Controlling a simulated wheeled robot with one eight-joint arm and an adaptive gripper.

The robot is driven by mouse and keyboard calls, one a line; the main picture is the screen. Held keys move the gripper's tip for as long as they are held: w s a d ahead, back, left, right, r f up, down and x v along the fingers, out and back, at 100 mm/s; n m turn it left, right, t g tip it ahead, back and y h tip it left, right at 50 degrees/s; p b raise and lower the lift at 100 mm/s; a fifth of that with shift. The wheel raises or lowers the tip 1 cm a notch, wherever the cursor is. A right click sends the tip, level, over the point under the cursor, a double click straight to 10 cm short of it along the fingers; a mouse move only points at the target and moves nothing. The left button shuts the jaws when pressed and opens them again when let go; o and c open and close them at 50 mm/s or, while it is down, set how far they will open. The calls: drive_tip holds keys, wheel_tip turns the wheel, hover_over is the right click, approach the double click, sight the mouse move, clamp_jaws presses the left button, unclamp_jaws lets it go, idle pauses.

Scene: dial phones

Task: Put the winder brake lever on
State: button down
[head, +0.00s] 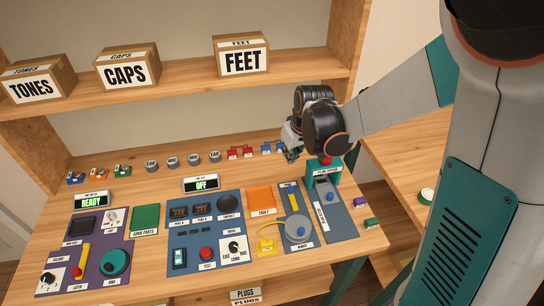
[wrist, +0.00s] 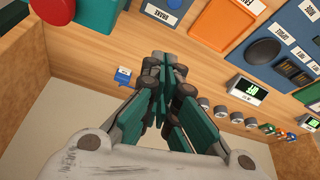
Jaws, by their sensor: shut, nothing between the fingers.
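The winder panel (head: 304,247) is a blue-grey plate at the right of the console, with a round grey disc (head: 298,230). A yellow lever (head: 292,197) with a blue part on it stands at the panel's upper end; I take it for the brake lever. Its exact setting is too small to tell. In the wrist view the panel's edge with its brake label (wrist: 160,13) shows at the top, and the lever is out of that picture. My gripper (head: 291,156) is shut and empty above the back of the table, behind the panel; its fingers also show in the wrist view (wrist: 163,62).
A teal press frame (head: 324,178) with a red knob stands right of the panel, close to my gripper. An orange fault plate (head: 261,200) lies to the left. Label boxes stand on the shelf above.

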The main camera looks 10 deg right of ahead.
sight(293, 198)
drive_tip(key=shift+w+a+f, duration=0.2)
drive_tip(key=shift+w+f, duration=0.1)
drive_tip(key=shift+f, duration=0.2)
drive_tip(key=shift+w+a+f, duration=0.2)
drive_tip(key=shift+w+f, duration=0.1)
drive_tip(key=shift+f, duration=0.2)
drive_tip(key=shift+f, duration=0.1)
drive_tip(key=b+x, duration=0.4)
drive_tip(key=x, duration=0.6)
drive_tip(key=shift+a+f, duration=0.1)
drive_tip(key=shift+f, duration=0.05)
drive_tip(key=s, duration=0.3)
drive_tip(key=shift+d+r+b, duration=0.25)
drive_tip(key=shift+d+b, duration=0.1)
drive_tip(key=shift+d, duration=0.05)
drive_tip(key=shift+s+d, duration=0.15)
drive_tip(key=shift+s, duration=0.35)
drive_tip(key=shift+s, duration=0.1)
